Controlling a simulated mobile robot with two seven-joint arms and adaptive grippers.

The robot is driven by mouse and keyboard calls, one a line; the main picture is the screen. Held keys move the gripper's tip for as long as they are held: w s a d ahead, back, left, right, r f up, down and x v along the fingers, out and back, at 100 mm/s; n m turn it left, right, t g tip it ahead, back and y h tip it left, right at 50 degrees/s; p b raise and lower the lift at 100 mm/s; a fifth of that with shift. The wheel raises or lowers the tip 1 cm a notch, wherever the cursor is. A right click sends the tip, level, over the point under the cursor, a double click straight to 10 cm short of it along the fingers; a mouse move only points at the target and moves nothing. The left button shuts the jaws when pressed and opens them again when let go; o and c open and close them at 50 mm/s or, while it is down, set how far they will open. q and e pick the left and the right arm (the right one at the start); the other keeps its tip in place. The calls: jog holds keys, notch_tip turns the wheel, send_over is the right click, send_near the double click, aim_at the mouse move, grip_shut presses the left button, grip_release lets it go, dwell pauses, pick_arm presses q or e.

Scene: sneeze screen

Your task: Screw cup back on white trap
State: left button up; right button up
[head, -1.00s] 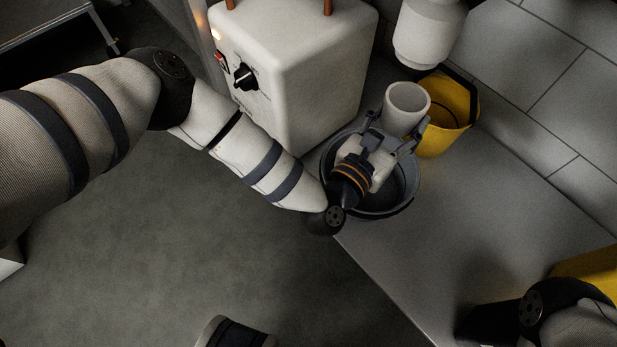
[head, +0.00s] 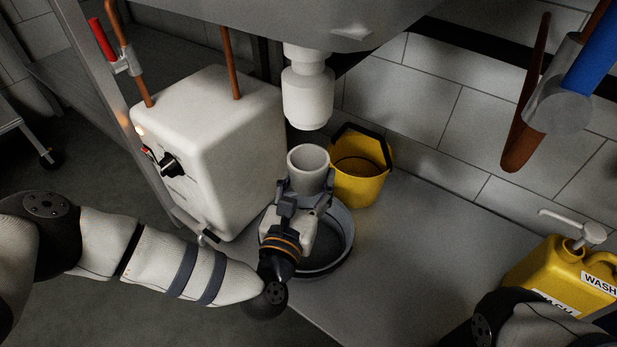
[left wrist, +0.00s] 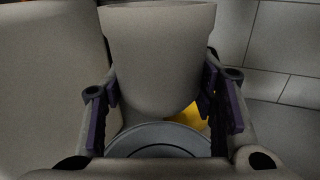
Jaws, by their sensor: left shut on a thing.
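The white trap (head: 308,95) hangs under the sink at the upper middle of the head view. The cup (head: 309,162) is a pale grey-white open cylinder, held upright with its mouth up, below the trap and apart from it. My left gripper (head: 303,192) is shut on the cup from the front; in the left wrist view the cup (left wrist: 158,60) sits between the two fingers (left wrist: 163,98). My right arm shows at the lower right of the head view, but its gripper is not visible.
A dark grey basin (head: 341,240) stands under the cup. A yellow bucket (head: 362,180) is behind right. A white heater box (head: 215,140) stands at left, and a yellow wash bottle (head: 555,280) at right. The sink underside (head: 250,12) is overhead.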

pick_arm(q)
notch_tip(320, 180, up, 6)
jog(key=p, duration=0.3)
jog(key=shift+r+p, duration=0.45)
jog(key=shift+p, duration=0.05)
pick_arm(e)
jog(key=r, duration=0.1)
jog(key=w+r, duration=0.1)
jog(key=shift+r+t, duration=0.4)
pick_arm(q)
jog(key=shift+f+b, duration=0.1)
jog(key=shift+b, duration=0.25)
pick_arm(e)
jog(key=shift+s+f, duration=0.1)
jog(key=shift+f, duration=0.1)
pick_arm(q)
jog(key=shift+r+p, duration=0.7)
jog(key=shift+r, duration=0.6)
pick_arm(e)
jog(key=shift+r, duration=0.6)
pick_arm(q)
jog(key=o, duration=1.2)
jog(key=shift+o, duration=0.2)
